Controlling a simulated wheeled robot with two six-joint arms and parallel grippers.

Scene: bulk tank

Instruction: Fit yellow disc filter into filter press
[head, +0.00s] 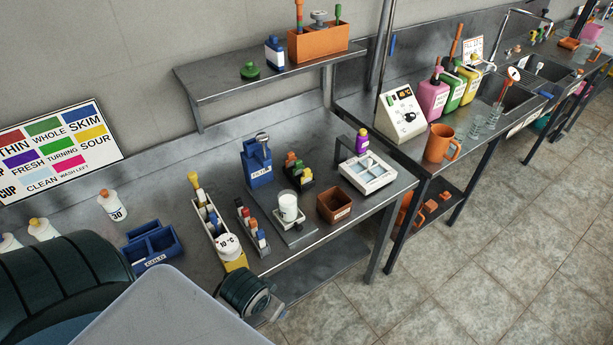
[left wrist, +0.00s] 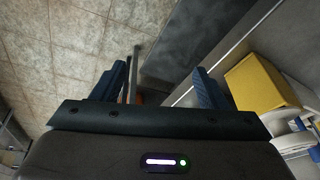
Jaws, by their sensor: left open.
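The blue filter press (head: 258,168), with a label on its front and a grey knob on top, stands upright toward the back of the near bench. A dark holder (head: 297,176) beside it on the right carries small orange, green and yellow pieces; I cannot tell for certain which is the yellow disc filter. My left gripper (head: 270,308) is at the bench's front edge, well in front of the press. In the left wrist view the left gripper (left wrist: 162,82) is open, with nothing between its fingers. My right gripper is out of view.
A yellow block (left wrist: 258,82) is close beside the left gripper.

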